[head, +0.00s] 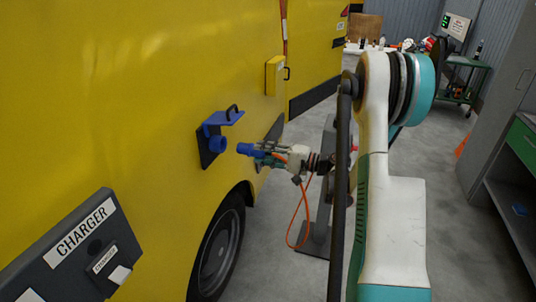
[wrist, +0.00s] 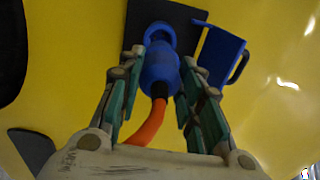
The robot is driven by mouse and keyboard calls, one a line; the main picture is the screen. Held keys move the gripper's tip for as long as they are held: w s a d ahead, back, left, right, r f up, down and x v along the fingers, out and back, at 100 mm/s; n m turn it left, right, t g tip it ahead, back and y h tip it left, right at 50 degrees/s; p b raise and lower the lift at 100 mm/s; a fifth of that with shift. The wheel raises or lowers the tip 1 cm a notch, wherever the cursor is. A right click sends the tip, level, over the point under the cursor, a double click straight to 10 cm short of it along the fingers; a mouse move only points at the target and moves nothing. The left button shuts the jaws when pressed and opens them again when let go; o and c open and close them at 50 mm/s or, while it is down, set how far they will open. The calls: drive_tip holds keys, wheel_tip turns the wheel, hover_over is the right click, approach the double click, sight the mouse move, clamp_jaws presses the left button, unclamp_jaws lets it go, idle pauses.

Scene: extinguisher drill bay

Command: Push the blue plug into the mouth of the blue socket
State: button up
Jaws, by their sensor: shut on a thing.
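The blue plug (head: 247,149) is held in my gripper (head: 262,153), with its orange cable (head: 304,215) hanging below. The blue socket (head: 217,143) sticks out from a black plate (head: 206,155) on the yellow vehicle's side, and its blue lid (head: 224,118) stands open above it. In the head view a small gap separates the plug's front from the socket. In the wrist view the plug (wrist: 161,72) lies between the two fingers, and the socket (wrist: 160,33) shows just beyond its front end. The plug hides part of the socket there.
The yellow vehicle wall (head: 130,80) fills the left. A dark charger box (head: 75,250) stands at lower left, and a yellow box (head: 274,75) is on the wall above the socket. A shelf (head: 505,190) is at right.

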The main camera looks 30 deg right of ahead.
sight(239, 148)
drive_tip(key=shift+p+x, duration=0.3)
drive_tip(key=shift+x, duration=1.65)
drive_tip(key=shift+b, duration=0.7)
drive_tip(key=shift+x, duration=2.7)
idle(0.3)
drive_tip(key=o, duration=1.2)
drive_tip(key=shift+o, duration=0.2)
drive_tip(key=shift+s, duration=0.15)
drive_tip(key=v, duration=1.1)
drive_tip(key=shift+s+d, duration=0.3)
